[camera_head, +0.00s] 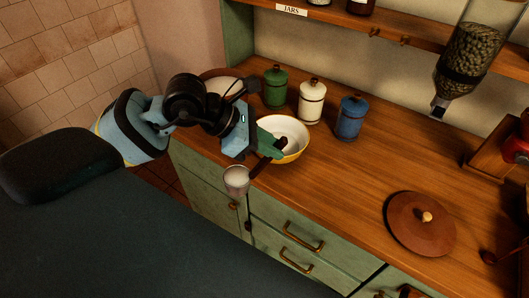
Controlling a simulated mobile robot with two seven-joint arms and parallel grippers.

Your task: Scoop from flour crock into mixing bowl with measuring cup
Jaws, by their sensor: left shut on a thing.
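My left gripper (274,149) is shut on the dark handle of the measuring cup (236,181). The cup is pale grey, and in the picture it shows at the counter's front edge, against the green cabinet. I cannot tell what is in it. The mixing bowl (292,128), white inside and yellow outside, stands on the counter just behind the gripper, which covers its left front part. A wide round vessel with pale contents, apparently the flour crock (222,84), stands farther left and is mostly hidden by my left arm. My right gripper is not in view.
Green (275,88), white (311,100) and blue (350,118) lidded jars stand behind the bowl. A round brown lid (420,232) lies on the counter at the right. A hanging glass dispenser (469,55) and a red-and-wood device (515,150) are farther right. The counter's middle is clear.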

